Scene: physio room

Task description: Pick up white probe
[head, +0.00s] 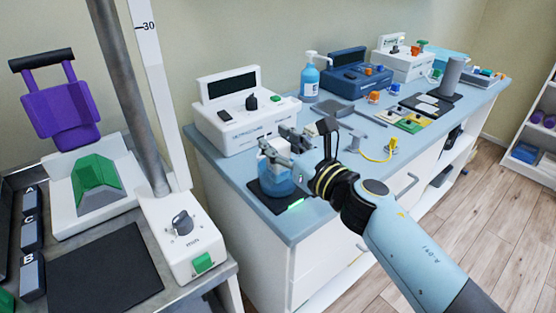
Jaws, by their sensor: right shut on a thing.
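My right gripper (281,147) reaches in from the lower right, in front of the white ultrasound unit (240,135) on the blue counter. It is shut on a small pale thing at its fingertips, which looks like the white probe; the fingers hide most of it. Just below the fingers is a translucent blue container (277,182) on a black pad (272,202) with a green light strip. I cannot tell whether the held thing touches the container. My left gripper is not in view.
A blue pump bottle (310,78), a blue device (350,73) and a white device (402,60) stand along the wall. A scale-marked post (160,90) stands left.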

